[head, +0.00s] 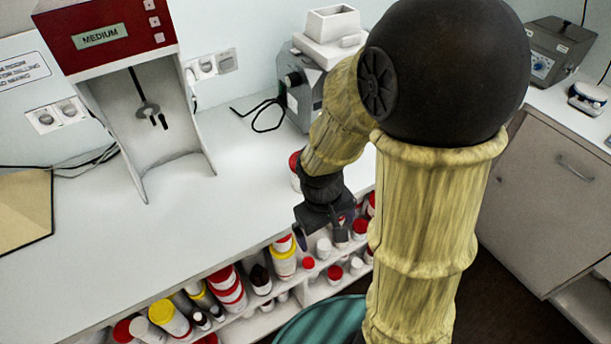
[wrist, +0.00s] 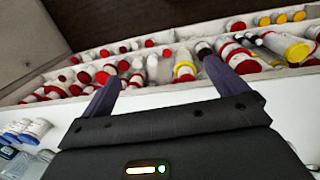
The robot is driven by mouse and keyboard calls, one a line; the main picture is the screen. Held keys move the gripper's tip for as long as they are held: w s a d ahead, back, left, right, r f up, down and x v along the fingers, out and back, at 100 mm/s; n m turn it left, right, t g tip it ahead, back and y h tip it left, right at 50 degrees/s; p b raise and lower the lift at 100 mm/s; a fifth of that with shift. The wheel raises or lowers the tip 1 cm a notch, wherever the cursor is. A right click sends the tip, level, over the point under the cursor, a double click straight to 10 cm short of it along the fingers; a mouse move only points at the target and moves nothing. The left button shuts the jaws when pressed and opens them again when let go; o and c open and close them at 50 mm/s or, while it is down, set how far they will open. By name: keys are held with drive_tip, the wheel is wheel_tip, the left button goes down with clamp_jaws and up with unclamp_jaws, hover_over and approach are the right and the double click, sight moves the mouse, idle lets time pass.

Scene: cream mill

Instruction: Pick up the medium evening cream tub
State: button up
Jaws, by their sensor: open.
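I cannot tell which tub is the medium evening cream tub, as no tub label is readable. A red-lidded white tub (head: 295,168) stands on the counter, partly hidden behind my arm. Several tubs and bottles with red, yellow, white or dark caps crowd the low shelf, among them a yellow-banded tub (head: 283,263) with a red lid just below my gripper. My gripper (head: 322,232) hangs at the counter's front edge. In the wrist view its two fingers (wrist: 162,74) are spread apart, with nothing held and shelf tubs visible beyond them.
The white counter (head: 215,215) is mostly clear in the middle. A red-topped machine marked MEDIUM (head: 105,35) stands at the back left, and a grey machine (head: 305,95) behind my arm. A teal round thing (head: 320,322) is below the shelf. Blue-capped jars (wrist: 32,130) show in the wrist view.

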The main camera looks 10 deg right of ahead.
wheel_tip(320, 180, down, 4)
drive_tip(key=n+g+h, duration=0.2)
drive_tip(key=n+h, duration=0.3)
drive_tip(key=n, duration=0.1)
drive_tip(key=n+t+h, duration=0.7)
drive_tip(key=n+t, duration=0.7)
drive_tip(key=n, duration=0.3)
approach(297, 179)
drive_tip(key=v, duration=0.3)
drive_tip(key=shift+f, duration=0.15)
drive_tip(key=p+x, duration=0.3)
drive_tip(key=x, duration=0.8)
drive_tip(key=shift+w+d, duration=0.2)
drive_tip(key=shift+d, duration=0.1)
drive_tip(key=shift+w+d, duration=0.2)
